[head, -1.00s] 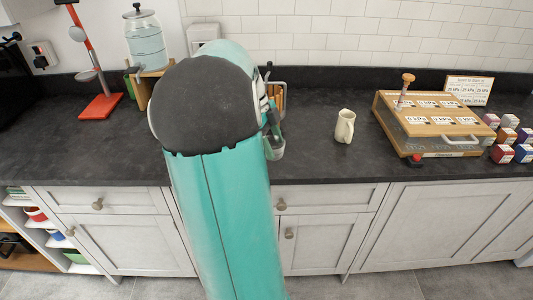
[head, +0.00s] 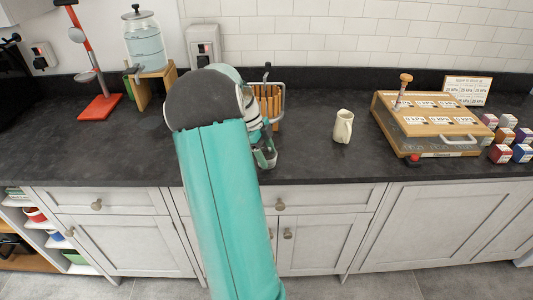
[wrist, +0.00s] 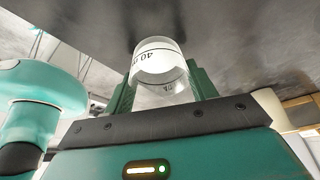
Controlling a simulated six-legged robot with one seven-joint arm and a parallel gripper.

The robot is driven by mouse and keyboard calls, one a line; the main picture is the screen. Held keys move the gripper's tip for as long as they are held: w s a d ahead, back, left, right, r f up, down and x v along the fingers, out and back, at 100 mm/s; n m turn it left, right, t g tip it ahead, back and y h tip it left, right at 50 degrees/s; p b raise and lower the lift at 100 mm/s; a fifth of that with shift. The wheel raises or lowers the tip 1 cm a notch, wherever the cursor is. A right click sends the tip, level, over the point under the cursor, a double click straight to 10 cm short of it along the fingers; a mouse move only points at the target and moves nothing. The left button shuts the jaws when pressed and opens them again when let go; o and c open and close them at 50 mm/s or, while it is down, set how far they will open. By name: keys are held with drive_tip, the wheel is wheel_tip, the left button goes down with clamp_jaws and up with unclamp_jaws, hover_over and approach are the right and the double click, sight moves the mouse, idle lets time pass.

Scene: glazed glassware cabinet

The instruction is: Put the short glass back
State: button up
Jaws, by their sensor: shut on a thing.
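The short glass (wrist: 160,60) is clear, with a dark line and printed marks on its wall. In the wrist view it sits between the two green fingers of my gripper (wrist: 160,88), which is shut on it. In the head view my gripper (head: 266,152) and the glass (head: 266,160) show small, low over the front part of the dark counter, right of my arm. I cannot tell whether the glass touches the counter. The glazed cabinet is not recognisable in these frames.
A cream jug (head: 343,127) stands to the right on the counter (head: 310,160). A wooden box with a clear front (head: 430,125) and several coloured blocks (head: 502,153) are farther right. A wire-handled wooden rack (head: 268,103) stands behind my gripper. A drink dispenser (head: 147,45) and red stand (head: 100,105) are at left.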

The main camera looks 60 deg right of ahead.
drive_tip(key=shift+f, duration=0.1)
drive_tip(key=o, duration=1.1)
drive_tip(key=v, duration=1.2)
drive_tip(key=w+a+r+n+t, duration=0.2)
drive_tip(key=w+a+n, duration=0.1)
drive_tip(key=a+n, duration=0.3)
drive_tip(key=w+a+r+n+t, duration=0.1)
drive_tip(key=w+a+r+n, duration=0.15)
drive_tip(key=a, duration=0.45)
drive_tip(key=w+a+r+n+t, duration=0.1)
drive_tip(key=a+n, duration=0.4)
drive_tip(key=a, duration=0.2)
drive_tip(key=w+a+r+n+t, duration=0.1)
drive_tip(key=a+n+t, duration=0.1)
drive_tip(key=a+n, duration=0.35)
drive_tip(key=s+a+n+t, duration=0.1)
drive_tip(key=s+a+n, duration=0.1)
drive_tip(key=a+n, duration=0.3)
drive_tip(key=s+a+f+n+t, duration=0.1)
drive_tip(key=s+a+n, duration=0.2)
drive_tip(key=a, duration=0.7)
drive_tip(key=s+a+f+n+t, duration=0.1)
drive_tip(key=s+a+n+t, duration=0.1)
drive_tip(key=a+n, duration=0.6)
drive_tip(key=shift+s+a+f, duration=0.1)
drive_tip(key=shift+s, duration=0.6)
